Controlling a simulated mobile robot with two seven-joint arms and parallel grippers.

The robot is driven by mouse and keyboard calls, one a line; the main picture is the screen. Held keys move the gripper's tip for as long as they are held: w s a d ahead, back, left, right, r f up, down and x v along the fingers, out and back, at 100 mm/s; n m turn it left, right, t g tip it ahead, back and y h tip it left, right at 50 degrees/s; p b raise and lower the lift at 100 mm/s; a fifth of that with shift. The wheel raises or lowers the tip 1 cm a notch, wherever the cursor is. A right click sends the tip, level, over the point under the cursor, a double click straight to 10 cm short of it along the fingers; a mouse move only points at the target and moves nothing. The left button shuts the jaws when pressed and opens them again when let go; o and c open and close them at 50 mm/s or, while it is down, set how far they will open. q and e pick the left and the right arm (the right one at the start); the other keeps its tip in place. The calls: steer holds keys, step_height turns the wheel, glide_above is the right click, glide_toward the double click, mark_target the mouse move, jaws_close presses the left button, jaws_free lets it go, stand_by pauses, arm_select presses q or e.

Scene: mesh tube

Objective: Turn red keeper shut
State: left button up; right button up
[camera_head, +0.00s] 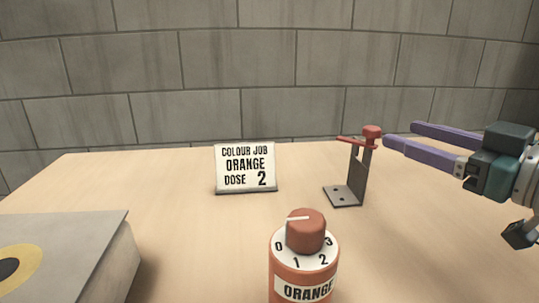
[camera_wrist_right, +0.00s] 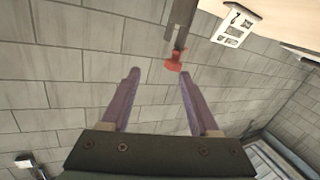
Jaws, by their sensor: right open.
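The red keeper (camera_head: 354,142) is a flat bar across the top of a grey upright metal bracket (camera_head: 357,180). It points left, with a round red knob (camera_head: 372,131) above its right end. My right gripper (camera_head: 399,132) is open, its two purple fingers reaching in from the right, with the tips close to the knob. In the right wrist view the red knob (camera_wrist_right: 173,64) lies just beyond the fingertips (camera_wrist_right: 159,73), nearer the right finger. No contact shows. My left gripper is out of view.
An orange bottle (camera_head: 290,265) with a numbered dial (camera_head: 306,229) stands in front of the bracket. A sign (camera_head: 246,167) reading orange, dose 2 stands left of it. A grey box (camera_head: 75,232) fills the near left. The table between is clear.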

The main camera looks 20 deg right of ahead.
mark_target(364, 129)
steer(key=y, duration=0.1)
steer(key=a+f+y+b, duration=0.1)
steer(key=shift+s+y, duration=0.2)
steer(key=shift+y, duration=0.1)
steer(key=x, duration=0.3)
steer(key=b+x, duration=0.1)
steer(key=x, duration=0.3)
steer(key=shift+w+r, duration=0.25)
steer(key=shift+w, duration=0.1)
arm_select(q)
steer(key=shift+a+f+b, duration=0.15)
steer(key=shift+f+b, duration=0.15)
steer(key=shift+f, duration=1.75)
arm_select(e)
steer(key=shift+x, duration=1)
steer(key=shift+a+f, duration=0.1)
steer(key=c, duration=0.3)
jaws_close()
